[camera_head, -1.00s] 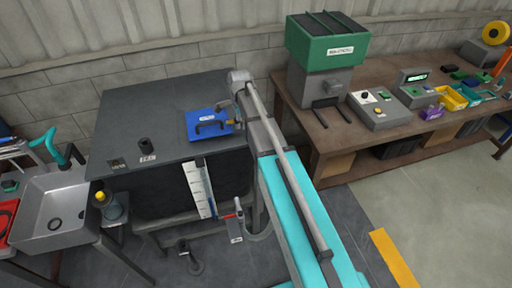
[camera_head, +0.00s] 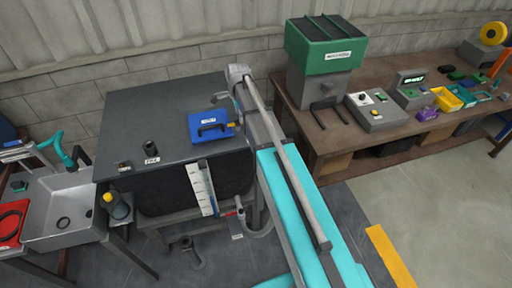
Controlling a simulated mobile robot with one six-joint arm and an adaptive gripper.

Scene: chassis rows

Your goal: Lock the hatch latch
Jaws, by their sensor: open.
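The blue hatch (camera_head: 208,119) is a square lid with a dark handle and a white label. It lies flat, apparently closed, on the dark grey tank top (camera_head: 165,105). A small yellow-orange part (camera_head: 231,125), perhaps the latch, shows at the lid's right edge; its position is too small to tell. My gripper (camera_head: 226,100) is at the end of my long grey arm, by the back right corner of the hatch. It is open and looks empty. My wrist partly hides that tank corner, and I cannot tell whether the fingers touch the latch.
A black knob (camera_head: 151,148) stands on the tank's front left. A white level gauge (camera_head: 203,187) and a valve pipe (camera_head: 240,215) are on its front. A metal sink (camera_head: 83,205) stands left. A wooden bench (camera_head: 330,137) with a green-topped machine (camera_head: 325,45) and control boxes stands right.

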